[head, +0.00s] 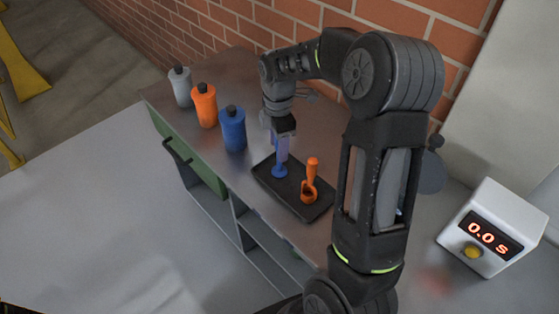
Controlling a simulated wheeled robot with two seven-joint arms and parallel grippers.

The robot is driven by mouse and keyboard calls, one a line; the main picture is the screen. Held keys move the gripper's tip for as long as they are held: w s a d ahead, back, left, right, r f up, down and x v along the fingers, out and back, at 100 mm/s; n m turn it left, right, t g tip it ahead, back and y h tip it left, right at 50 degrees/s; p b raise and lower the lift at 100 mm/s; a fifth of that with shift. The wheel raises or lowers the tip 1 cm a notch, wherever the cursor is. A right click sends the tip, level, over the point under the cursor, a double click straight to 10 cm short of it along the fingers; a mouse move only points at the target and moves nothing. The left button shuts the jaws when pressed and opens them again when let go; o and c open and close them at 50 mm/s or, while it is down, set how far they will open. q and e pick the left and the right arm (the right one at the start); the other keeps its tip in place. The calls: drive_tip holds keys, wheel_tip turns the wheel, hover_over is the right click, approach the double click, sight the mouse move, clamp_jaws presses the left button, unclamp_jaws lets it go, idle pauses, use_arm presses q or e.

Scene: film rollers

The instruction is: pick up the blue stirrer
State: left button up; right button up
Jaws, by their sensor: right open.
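The blue stirrer (279,170) stands on the black tray (317,213) on the bench, with its round blue end low and its upper part at my right gripper. My right gripper (282,140) points down right over the stirrer and is open, its fingers around or just beside the upper part; I cannot tell if they touch it. The gripper and wrist hide the stirrer's top. My left gripper is not in view.
An orange stirrer (310,180) stands on the same tray to the right. Grey (181,88), orange (205,106) and blue (232,129) bottles stand at the left. A white timer (494,222) reads 0.0 s at the right. A brick wall (230,25) rises behind.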

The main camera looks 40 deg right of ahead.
drive_tip(key=shift+c, duration=0.2)
clamp_jaws()
drive_tip(key=shift+r, duration=0.1)
idle(0.4)
wheel_tip(320, 180, up, 10)
drive_tip(key=shift+f+b, duration=0.1)
drive_tip(key=shift+b, duration=0.5)
idle(0.3)
